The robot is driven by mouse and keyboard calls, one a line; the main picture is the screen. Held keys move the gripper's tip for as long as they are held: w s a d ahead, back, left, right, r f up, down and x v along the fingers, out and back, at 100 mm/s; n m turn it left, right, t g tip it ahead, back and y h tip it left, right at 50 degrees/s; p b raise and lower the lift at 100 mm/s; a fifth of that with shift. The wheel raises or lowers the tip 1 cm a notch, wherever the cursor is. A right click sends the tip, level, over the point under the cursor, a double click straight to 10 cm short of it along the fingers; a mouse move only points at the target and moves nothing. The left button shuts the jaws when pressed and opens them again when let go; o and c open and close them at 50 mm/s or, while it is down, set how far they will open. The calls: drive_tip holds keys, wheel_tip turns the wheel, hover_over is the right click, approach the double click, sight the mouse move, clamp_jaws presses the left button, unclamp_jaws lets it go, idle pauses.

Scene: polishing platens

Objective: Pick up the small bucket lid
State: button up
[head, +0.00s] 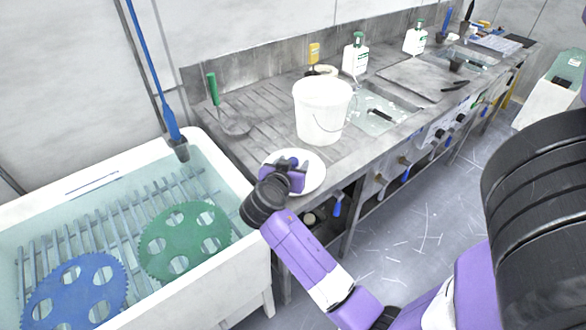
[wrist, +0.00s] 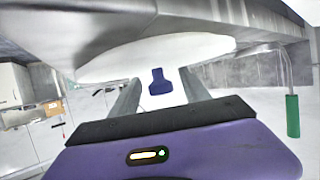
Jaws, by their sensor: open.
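The small bucket lid is a flat white disc (head: 316,181) on the steel counter, in front of the white bucket (head: 321,112). My gripper (head: 294,168) is over the lid in the head view and hides part of it. In the wrist view the lid (wrist: 105,66) spans the space ahead of the fingers as a pale, nearly edge-on shape. My gripper (wrist: 160,80) is open there, one finger on each side. A small dark blue piece (wrist: 160,83) shows between the fingers; I cannot tell what it belongs to. Contact with the lid cannot be made out.
A white sink (head: 255,225) with blue and green toothed discs is at the left. Two white bottles (head: 355,55) stand behind the bucket.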

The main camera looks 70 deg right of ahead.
clamp_jaws()
drive_tip(key=shift+r, duration=0.1)
idle(0.3)
